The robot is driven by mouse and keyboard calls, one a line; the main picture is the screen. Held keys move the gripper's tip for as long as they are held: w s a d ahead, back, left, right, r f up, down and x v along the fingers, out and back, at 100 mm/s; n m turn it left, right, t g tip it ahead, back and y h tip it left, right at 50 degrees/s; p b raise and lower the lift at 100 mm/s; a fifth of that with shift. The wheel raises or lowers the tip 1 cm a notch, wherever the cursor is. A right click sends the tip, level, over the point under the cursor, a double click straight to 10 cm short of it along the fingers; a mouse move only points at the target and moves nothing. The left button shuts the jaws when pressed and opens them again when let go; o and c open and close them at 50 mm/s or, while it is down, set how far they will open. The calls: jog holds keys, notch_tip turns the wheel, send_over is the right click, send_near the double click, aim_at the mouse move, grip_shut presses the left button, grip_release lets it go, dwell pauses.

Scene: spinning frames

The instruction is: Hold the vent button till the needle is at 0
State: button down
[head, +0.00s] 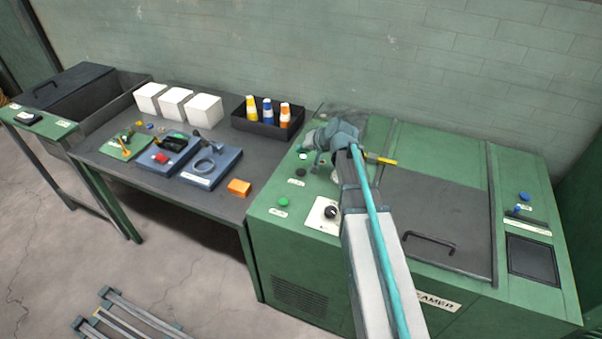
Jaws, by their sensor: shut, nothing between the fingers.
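The green steamer cabinet (275,235) stands at the right, with buttons on its left part. A green button (283,202) is near the front edge, a dark round button (299,171) behind it, and a small pale round part (303,156) farther back. Their labels are too small to read, so I cannot tell which is the vent button. My gripper (312,147) is shut and empty over the back left of the cabinet, close to the pale part; I cannot tell whether it touches anything. No needle is readable; my arm hides part of the panel.
A black knob (331,212) on a white plate sits beside my arm. A dark lid with a handle (428,243) covers the cabinet's middle.

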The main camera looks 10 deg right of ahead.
aim_at(302, 172)
jog(key=shift+f+b, duration=1.85)
jog(key=shift+f, duration=1.8)
jog(key=shift+f, duration=0.1)
jog(key=shift+f+b, duration=0.35)
jog(key=shift+b, duration=0.1)
